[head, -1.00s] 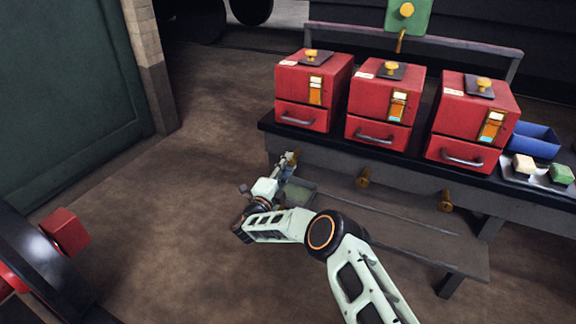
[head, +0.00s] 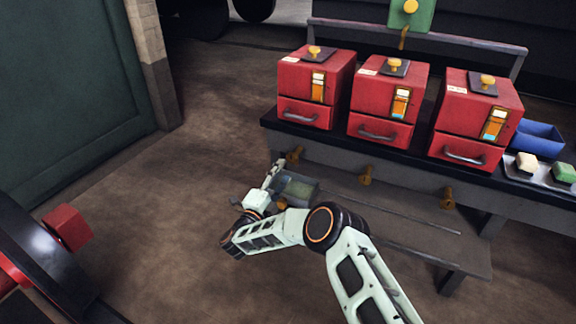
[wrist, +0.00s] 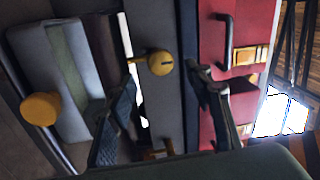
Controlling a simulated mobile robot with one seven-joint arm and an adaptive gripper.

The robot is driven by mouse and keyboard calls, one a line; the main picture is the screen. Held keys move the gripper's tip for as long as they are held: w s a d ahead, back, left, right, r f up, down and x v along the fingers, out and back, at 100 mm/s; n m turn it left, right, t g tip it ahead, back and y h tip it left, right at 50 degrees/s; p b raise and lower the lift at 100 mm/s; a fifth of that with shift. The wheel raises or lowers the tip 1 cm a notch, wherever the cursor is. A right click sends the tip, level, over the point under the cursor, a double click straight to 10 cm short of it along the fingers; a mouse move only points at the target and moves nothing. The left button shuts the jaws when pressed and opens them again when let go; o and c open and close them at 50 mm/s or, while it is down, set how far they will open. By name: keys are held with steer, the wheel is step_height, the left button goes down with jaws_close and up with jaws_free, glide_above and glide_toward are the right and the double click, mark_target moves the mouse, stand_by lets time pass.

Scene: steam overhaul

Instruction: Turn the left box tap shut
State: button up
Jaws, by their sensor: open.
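The left box tap (head: 294,155) is a brass tap on the bench front below the left red box (head: 305,111). My gripper (head: 273,174) is open and empty, a little below and left of the left tap in the head view. It also shows in the wrist view (wrist: 165,82), a finger on each side.
The middle tap (head: 366,175) and right tap (head: 447,197) sit along the bench front. A grey-green container (head: 296,188) stands on the lower shelf beside my gripper. A brass knob (wrist: 40,108) is close at left in the wrist view.

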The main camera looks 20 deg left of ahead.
steer(key=s, duration=0.5)
steer(key=shift+s+a+f, duration=0.2)
steer(key=shift+s+f, duration=0.1)
steer(key=shift+f, duration=0.1)
steer(key=shift+r, duration=0.1)
